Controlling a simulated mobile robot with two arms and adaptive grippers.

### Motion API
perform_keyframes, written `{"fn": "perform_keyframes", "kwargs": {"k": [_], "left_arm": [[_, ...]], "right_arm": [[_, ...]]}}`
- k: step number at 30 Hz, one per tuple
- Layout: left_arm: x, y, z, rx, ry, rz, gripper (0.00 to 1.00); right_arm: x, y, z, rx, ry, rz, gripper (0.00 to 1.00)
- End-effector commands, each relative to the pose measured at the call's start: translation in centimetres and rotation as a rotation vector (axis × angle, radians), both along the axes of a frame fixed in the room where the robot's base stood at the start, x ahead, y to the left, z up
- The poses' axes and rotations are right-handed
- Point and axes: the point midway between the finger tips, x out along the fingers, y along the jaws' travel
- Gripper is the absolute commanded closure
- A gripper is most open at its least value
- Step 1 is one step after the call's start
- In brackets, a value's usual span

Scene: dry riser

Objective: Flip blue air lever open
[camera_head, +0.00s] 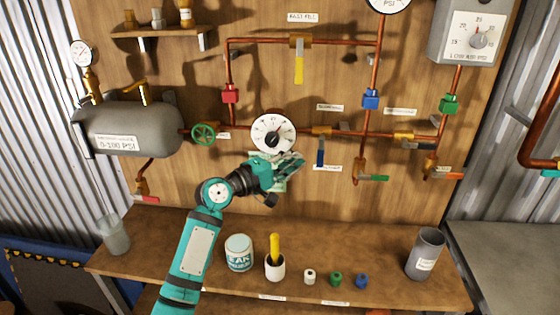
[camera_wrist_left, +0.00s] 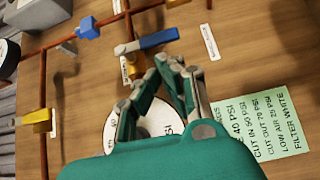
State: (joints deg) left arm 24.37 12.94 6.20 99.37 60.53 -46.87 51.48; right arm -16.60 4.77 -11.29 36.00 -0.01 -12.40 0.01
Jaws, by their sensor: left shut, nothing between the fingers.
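The blue lever (camera_head: 320,152) hangs straight down from a brass valve (camera_head: 321,131) on the horizontal copper pipe in the head view. In the left wrist view the blue lever (camera_wrist_left: 159,39) sticks out sideways from its valve (camera_wrist_left: 132,67), just beyond the fingertips. My left gripper (camera_head: 298,163) is shut and empty, a little left of the lever and below it. Its fingers (camera_wrist_left: 176,66) show in the wrist view, apart from the lever as far as I can tell. My right gripper is not in view.
A round white gauge (camera_head: 273,134) is mounted just above my left gripper. A green note (camera_wrist_left: 262,125) is on the board beside it. A green valve wheel (camera_head: 204,134) and grey tank (camera_head: 135,128) are left. Cups and small caps stand on the wooden bench (camera_head: 385,270) below.

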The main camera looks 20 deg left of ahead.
Motion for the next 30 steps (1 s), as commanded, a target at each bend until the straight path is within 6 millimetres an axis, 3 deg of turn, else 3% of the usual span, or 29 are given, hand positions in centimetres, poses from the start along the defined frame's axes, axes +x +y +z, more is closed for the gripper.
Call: {"fn": "perform_keyframes", "kwargs": {"k": [3,9,30], "left_arm": [[1.6,-0.9,0.2,-0.002,0.000,0.000,1.00],[2.7,-1.6,0.0,0.001,0.000,0.000,1.00],[2.9,-1.8,-0.4,-0.050,-0.014,0.000,1.00]], "right_arm": [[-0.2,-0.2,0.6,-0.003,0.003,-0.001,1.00],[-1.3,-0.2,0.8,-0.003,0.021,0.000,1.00],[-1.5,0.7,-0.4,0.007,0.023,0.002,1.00]]}}
